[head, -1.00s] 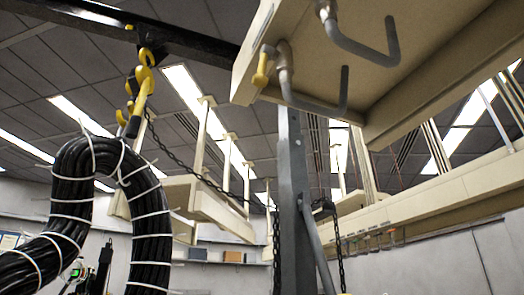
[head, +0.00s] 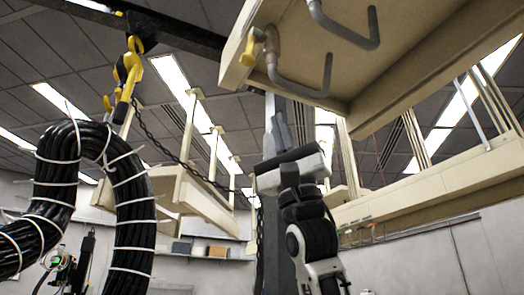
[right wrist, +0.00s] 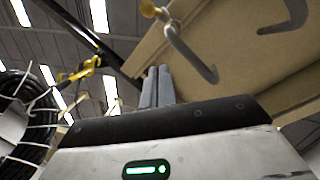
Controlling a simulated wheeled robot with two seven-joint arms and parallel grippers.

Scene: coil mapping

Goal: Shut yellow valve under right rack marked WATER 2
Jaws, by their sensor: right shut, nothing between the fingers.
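The yellow valve handle (head: 249,47) sits on a grey pipe under the near edge of the cream rack (head: 420,70), at the upper middle of the head view. It also shows at the top of the right wrist view (right wrist: 148,8). No WATER 2 marking is legible. My right gripper (head: 279,128) points up below the rack, below and slightly right of the valve, and apart from it. Its two grey fingers are together and empty, as the right wrist view (right wrist: 158,84) also shows. My left gripper is not seen.
Hooked grey pipes (head: 325,75) hang beneath the rack near the valve. A thick black cable coil (head: 132,215) hangs at left from a yellow hook (head: 130,70). A chain (head: 168,142) runs right from the hook. A dark post (head: 272,240) stands behind my right arm.

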